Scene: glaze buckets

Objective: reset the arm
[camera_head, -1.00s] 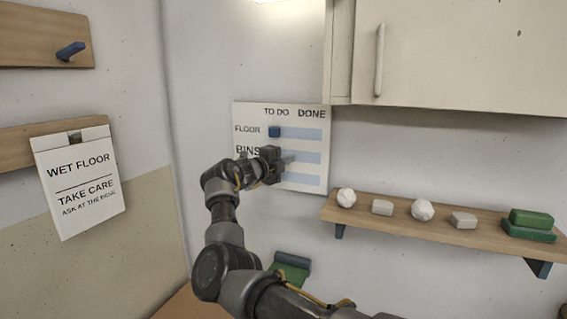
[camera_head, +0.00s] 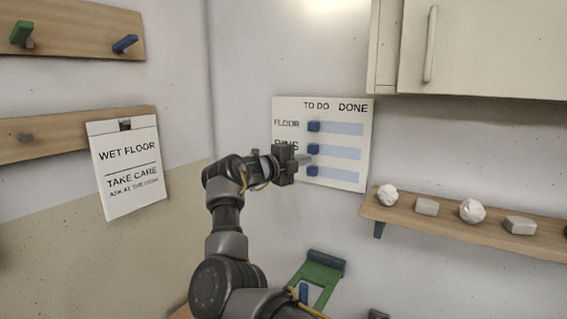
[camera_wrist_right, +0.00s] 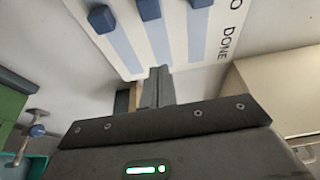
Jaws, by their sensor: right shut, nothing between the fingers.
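My right gripper (camera_head: 306,161) is shut and empty in front of the white to-do board (camera_head: 340,181) on the wall. In the right wrist view its closed fingers (camera_wrist_right: 158,87) point toward the board's lower edge. Three blue sliders sit at the left, TO DO ends of their tracks: top (camera_head: 313,126), middle (camera_head: 313,149) and bottom (camera_head: 312,171). The gripper partly covers the second row's label. I cannot tell its exact distance from the board. My left gripper is not in view.
A wooden shelf (camera_head: 446,215) with pale lumps and blocks is at right, below a cabinet (camera_head: 480,55). A WET FLOOR sign (camera_head: 127,170) hangs at left under a peg rail (camera_head: 75,27). A green frame (camera_head: 320,272) is below the board.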

